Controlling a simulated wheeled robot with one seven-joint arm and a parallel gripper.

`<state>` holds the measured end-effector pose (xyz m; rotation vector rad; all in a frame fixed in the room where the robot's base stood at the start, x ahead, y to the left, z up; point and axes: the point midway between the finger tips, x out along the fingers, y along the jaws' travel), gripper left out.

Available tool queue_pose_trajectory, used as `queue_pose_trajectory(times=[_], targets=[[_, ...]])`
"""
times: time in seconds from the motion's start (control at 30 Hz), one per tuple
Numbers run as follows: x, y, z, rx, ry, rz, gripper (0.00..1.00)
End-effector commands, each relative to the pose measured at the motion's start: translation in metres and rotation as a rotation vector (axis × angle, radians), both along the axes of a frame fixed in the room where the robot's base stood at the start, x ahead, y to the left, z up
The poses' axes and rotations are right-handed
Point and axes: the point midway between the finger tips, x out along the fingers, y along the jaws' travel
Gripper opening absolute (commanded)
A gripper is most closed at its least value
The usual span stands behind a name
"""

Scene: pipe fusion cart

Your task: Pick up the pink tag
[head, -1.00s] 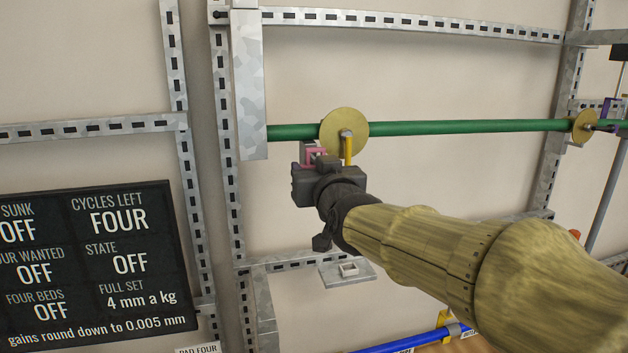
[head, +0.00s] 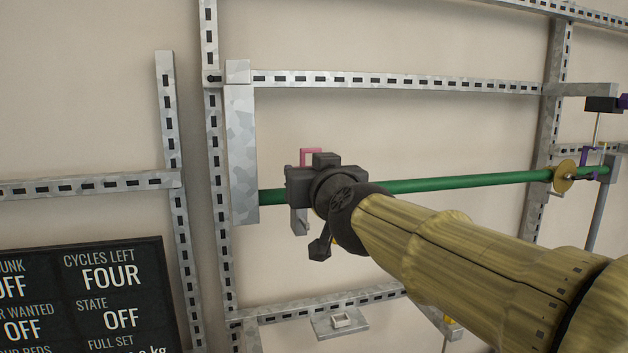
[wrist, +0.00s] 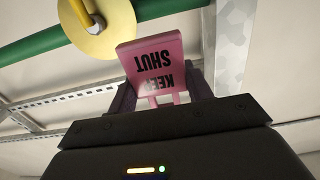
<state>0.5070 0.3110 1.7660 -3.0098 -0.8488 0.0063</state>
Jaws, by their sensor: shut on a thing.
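The pink tag (wrist: 148,55) carries the words "KEEP SHUT", upside down in the wrist view. My gripper (wrist: 160,90) is shut on it, with one dark finger at each side. In the head view the tag (head: 311,154) shows as a small pink frame shape just above my gripper (head: 304,170). The gripper body hides the rest of it there.
A green pipe (head: 440,184) runs across behind my gripper. A brass disc with a yellow lever (wrist: 98,25) sits on the pipe beside the tag. A metal frame (head: 241,150) stands at the left. A small ledge (head: 340,323) is below.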

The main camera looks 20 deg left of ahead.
Motion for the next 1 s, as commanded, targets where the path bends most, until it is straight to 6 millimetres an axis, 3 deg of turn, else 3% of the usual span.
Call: queue_pose_trajectory(times=[0.03, 0.2, 1.0], targets=[[0.0003, -0.0003, 0.0091, -0.001, -0.001, -0.001, 0.29], [-0.0001, 0.0003, 0.0144, -0.001, 0.001, 0.001, 0.29], [0.0031, 0.0003, 0.0091, -0.001, 0.001, -0.006, 0.29]])
